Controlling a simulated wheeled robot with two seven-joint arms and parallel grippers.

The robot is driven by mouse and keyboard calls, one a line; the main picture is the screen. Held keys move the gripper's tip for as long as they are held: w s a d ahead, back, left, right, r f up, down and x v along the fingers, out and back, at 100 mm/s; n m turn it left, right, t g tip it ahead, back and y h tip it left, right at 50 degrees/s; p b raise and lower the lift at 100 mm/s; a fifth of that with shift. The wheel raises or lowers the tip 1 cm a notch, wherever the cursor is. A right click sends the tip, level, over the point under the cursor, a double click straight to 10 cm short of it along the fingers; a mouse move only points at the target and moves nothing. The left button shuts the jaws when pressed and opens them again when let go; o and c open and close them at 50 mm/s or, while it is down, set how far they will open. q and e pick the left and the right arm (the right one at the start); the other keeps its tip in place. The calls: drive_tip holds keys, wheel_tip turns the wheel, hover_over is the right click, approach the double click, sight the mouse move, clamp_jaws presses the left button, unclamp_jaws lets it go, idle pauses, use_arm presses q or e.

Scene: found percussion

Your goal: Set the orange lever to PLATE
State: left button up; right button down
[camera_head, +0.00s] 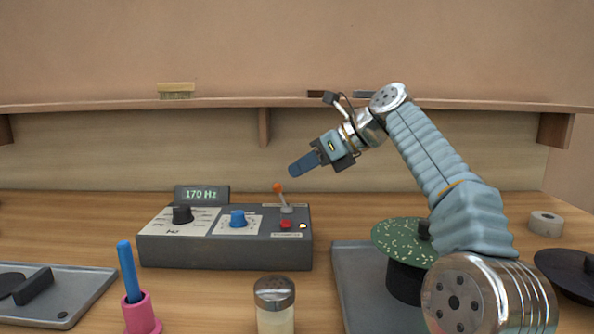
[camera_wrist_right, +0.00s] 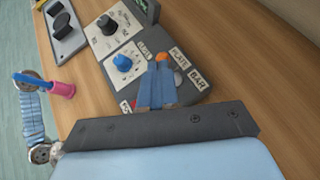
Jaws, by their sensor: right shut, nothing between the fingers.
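The orange-tipped lever (camera_head: 278,188) stands on the right part of a grey control box (camera_head: 225,254), leaning left in the head view. In the right wrist view its orange tip (camera_wrist_right: 162,57) shows just beyond my fingertips, between a partly readable label (camera_wrist_right: 143,48) and the PLATE label (camera_wrist_right: 180,57). A BAR label (camera_wrist_right: 197,79) lies further right. The lever's stem is hidden there, so its exact setting cannot be told. My right gripper (camera_head: 293,170) is shut and empty, above and slightly right of the lever tip, apparently apart from it. My left gripper is not in view.
The box carries a black knob (camera_head: 182,214), a blue knob (camera_head: 237,218) and a red button (camera_head: 286,225). A display (camera_head: 202,195) behind reads 170 Hz. A pink holder (camera_head: 140,315), a jar (camera_head: 275,305) and a green speckled disc (camera_head: 400,240) stand in front or right.

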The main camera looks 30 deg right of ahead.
drive_tip(key=s+d+r, duration=0.1)
drive_tip(key=s+d, duration=0.7)
drive_tip(key=s, duration=0.4)
drive_tip(key=shift+d+r, duration=0.35)
drive_tip(key=shift+r, duration=0.05)
